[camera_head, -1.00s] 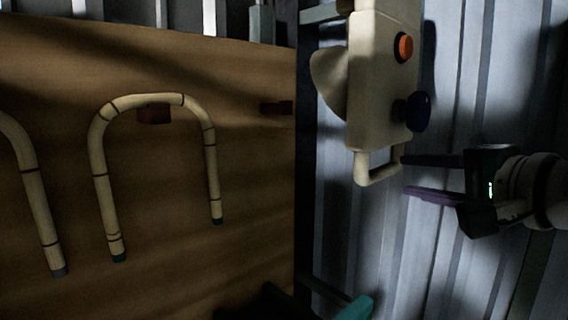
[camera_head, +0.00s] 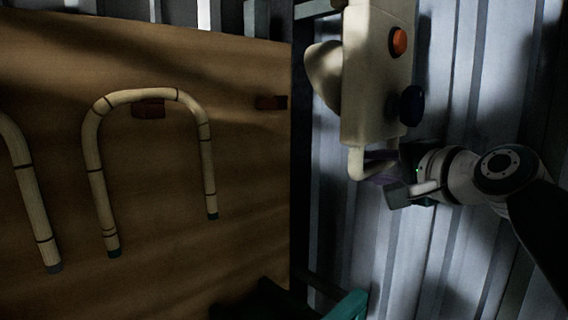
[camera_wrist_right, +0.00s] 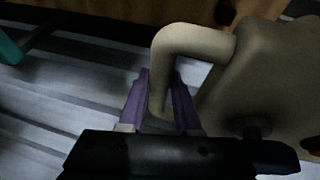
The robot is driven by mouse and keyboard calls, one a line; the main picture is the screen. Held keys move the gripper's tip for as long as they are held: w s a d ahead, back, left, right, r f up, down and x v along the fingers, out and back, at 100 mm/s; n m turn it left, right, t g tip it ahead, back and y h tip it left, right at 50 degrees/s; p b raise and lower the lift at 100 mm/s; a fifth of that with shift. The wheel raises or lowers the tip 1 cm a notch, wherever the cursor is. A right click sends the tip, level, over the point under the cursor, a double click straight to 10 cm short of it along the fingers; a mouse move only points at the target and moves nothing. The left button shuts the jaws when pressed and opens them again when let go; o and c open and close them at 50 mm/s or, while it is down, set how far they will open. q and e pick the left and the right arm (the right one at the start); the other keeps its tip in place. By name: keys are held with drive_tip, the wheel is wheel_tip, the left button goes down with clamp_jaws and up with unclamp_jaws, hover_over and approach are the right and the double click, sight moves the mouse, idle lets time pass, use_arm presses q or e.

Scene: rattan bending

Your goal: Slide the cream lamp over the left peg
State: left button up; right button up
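The cream lamp (camera_head: 380,75) appears to be the cream box-shaped unit with an orange button, a dark blue knob and a loop handle (camera_head: 356,162) at its bottom. My right gripper (camera_head: 378,168) is at this handle. In the right wrist view, its purple fingers (camera_wrist_right: 158,100) lie on either side of the handle bar (camera_wrist_right: 185,42), close to it; whether they press on it is unclear. The left peg (camera_head: 148,111), a reddish-brown block, sticks out under the arch of a bent cane. My left gripper is not seen.
The bent cream cane (camera_head: 95,165) is on the wooden board (camera_head: 160,265); another (camera_head: 30,190) is cut off at the left edge. A second reddish-brown peg (camera_head: 270,102) is near the board's right edge, bare. A teal bar end (camera_head: 350,306) shows at the bottom.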

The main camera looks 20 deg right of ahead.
clamp_jaws()
idle(1.2)
